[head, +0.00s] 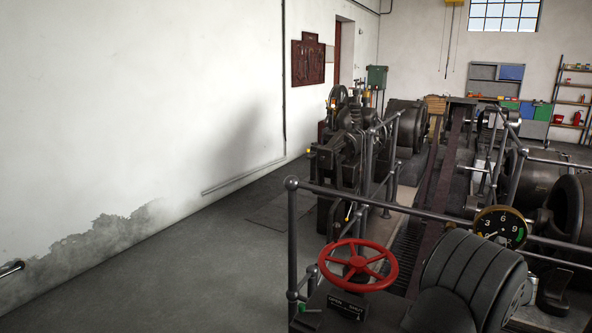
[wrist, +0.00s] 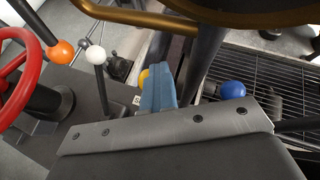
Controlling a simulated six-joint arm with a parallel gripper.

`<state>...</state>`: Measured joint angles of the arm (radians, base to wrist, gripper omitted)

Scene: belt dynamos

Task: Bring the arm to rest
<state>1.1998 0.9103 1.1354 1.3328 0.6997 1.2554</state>
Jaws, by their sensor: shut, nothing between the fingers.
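My gripper (wrist: 159,72) shows in the wrist view as two blue fingers pressed together, with nothing between them. They stand beyond a grey screwed plate on my wrist. The fingertips point in among several knobbed levers. A white knob (wrist: 96,55) and an orange knob (wrist: 62,52) are to their left. A yellow knob (wrist: 144,79) is partly hidden behind the fingers. A blue knob (wrist: 232,89) is to their right. I cannot tell whether the fingers touch anything. My gripper cannot be made out in the head view.
A red handwheel (head: 357,263) stands by the railing (head: 292,240); it also shows in the wrist view (wrist: 32,70). A round gauge (head: 500,227) is right of it, near a large dark ribbed housing (head: 470,270). Dark machines (head: 345,150) stand behind. The floor (head: 200,270) at left is clear.

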